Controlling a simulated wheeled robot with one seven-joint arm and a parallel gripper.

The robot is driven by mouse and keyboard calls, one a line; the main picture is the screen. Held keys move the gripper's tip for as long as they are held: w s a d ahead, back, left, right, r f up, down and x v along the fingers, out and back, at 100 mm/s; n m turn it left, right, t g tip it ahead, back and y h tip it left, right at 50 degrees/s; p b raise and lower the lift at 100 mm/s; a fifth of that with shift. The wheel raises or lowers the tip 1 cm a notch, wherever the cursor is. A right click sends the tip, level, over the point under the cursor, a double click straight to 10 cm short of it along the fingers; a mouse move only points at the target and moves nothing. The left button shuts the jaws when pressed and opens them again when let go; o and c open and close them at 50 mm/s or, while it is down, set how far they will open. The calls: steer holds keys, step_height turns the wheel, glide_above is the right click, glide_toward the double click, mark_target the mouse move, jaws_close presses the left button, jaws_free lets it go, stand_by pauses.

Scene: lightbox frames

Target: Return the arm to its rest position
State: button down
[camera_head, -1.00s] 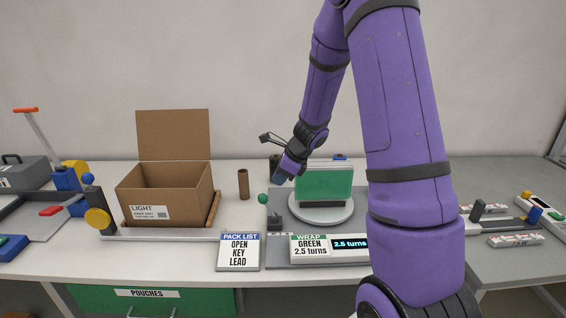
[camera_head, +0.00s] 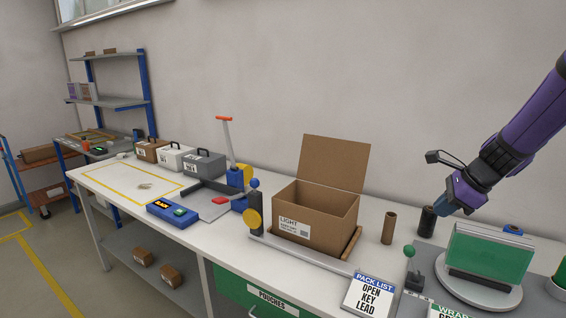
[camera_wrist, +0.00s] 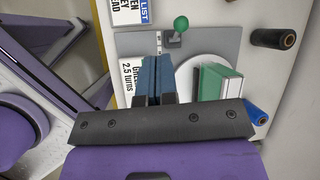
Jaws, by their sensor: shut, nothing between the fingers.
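My purple arm (camera_head: 525,125) enters from the right edge in the head view. My gripper (camera_head: 446,208) hangs tilted down above the back of the wrapping station, near a dark roll, and holds nothing. In the wrist view my gripper (camera_wrist: 153,60) shows its two blue fingers pressed together over the grey station plate. The green-wrapped block (camera_head: 490,258) stands on the round turntable (camera_head: 478,292), to the right of and below the gripper. The block also shows in the wrist view (camera_wrist: 213,95), right of the fingers.
An open cardboard box (camera_head: 315,218) stands left of the station. A brown tube (camera_head: 388,228) and a dark roll (camera_head: 426,222) stand upright behind the station. A green-knobbed lever (camera_head: 409,252) rises at its left. Grey and brown cases (camera_head: 203,163) line the far bench.

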steer(key=s+a+r+n+h, duration=0.1)
steer(key=s+a+r+n, duration=0.7)
steer(key=s+r+n, duration=0.3)
steer(key=s+a+r+n+h, duration=0.1)
steer(key=s+r+n+h, duration=0.1)
steer(key=s+n, duration=1)
steer(key=shift+s+a+r+t+h, duration=0.25)
steer(key=shift+s+t+h, duration=0.15)
steer(key=shift+s, duration=0.9)
